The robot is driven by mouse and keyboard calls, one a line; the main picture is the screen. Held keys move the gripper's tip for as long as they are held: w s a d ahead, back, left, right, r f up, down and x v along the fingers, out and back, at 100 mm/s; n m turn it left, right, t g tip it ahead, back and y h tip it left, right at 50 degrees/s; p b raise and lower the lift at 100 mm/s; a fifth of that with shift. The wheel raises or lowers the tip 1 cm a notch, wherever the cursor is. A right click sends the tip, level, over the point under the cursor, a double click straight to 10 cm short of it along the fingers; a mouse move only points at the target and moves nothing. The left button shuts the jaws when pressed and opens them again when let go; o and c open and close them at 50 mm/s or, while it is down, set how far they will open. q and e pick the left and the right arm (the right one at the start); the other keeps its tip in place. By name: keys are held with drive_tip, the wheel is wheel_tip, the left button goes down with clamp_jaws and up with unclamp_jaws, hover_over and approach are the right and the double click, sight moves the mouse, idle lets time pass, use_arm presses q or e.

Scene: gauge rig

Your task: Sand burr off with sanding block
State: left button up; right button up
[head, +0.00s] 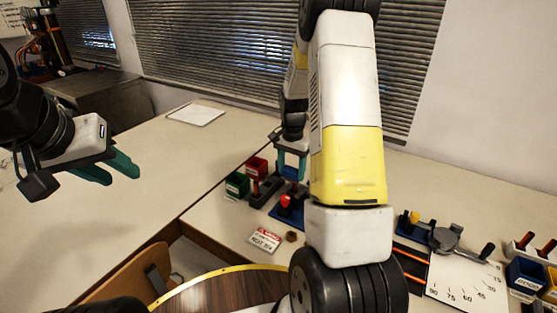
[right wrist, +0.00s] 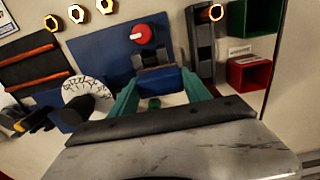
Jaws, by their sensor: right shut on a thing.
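My right gripper (head: 291,171) reaches down at the back of the right-hand table. In the right wrist view its two teal fingers (right wrist: 160,92) are shut on a blue block (right wrist: 157,79), which looks like the sanding block. The block is at a dark part on a blue base plate (right wrist: 100,45) with a red knob (right wrist: 142,33); I cannot tell whether they touch. The red knob also shows in the head view (head: 285,200). No burr can be made out. My left gripper (head: 112,170) is open and empty above the left table.
A red bin (head: 256,167) and a green bin (head: 237,185) stand left of the base plate. A dial plate (head: 465,285) is at right. The left table (head: 150,160) is mostly clear.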

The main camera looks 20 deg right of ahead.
drive_tip(key=shift+s+f, duration=0.1)
drive_tip(key=shift+s+d, duration=1.05)
drive_tip(key=shift+s, duration=0.15)
drive_tip(key=shift+f, duration=0.1)
drive_tip(key=shift+w+a, duration=0.1)
drive_tip(key=shift+w+a, duration=1.1)
drive_tip(key=shift+a, duration=0.05)
